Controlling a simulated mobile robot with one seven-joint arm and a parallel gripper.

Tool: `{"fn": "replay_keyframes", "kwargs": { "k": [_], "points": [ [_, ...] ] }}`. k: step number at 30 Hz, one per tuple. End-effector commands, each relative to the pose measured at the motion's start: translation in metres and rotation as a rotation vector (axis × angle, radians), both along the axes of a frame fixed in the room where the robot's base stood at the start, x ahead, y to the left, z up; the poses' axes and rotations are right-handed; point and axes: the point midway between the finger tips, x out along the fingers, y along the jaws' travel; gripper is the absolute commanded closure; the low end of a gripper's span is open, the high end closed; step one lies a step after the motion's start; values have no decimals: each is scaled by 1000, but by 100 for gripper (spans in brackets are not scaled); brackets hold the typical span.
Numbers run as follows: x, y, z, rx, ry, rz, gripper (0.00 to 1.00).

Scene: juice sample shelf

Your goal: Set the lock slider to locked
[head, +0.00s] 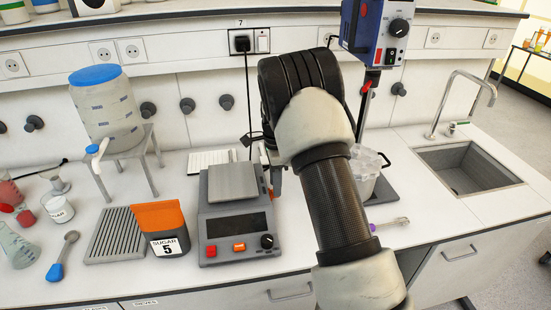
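No part is clearly recognizable as the lock slider. The grey balance (235,215) on the bench has a dark display, a red button (211,250), an orange control (239,247) and a black knob (267,241) on its front. The blue stirrer head (377,28) at the top has a black knob and a small red part on its stand. My arm reaches up the middle, and its wrist bends away behind the balance's right side. My gripper (272,165) is mostly hidden behind my arm; its fingers cannot be made out.
Left of the balance stand an orange sugar container (161,229), a grey ribbed rack (116,235) and a blue-lidded carboy (107,105) on a stand. The front bench right is fairly clear.

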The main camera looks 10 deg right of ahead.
Motion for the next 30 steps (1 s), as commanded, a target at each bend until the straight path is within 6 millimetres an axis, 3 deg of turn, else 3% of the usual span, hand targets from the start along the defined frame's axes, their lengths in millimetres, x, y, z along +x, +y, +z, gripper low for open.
{"fn": "replay_keyframes", "kwargs": {
  "k": [15, 21, 30],
  "points": [
    [1, 0, 122, 0, -2, 0, 67],
    [0, 0, 147, 0, 0, 0, 67],
    [0, 0, 153, 0, 2, 0, 67]
  ]
}}
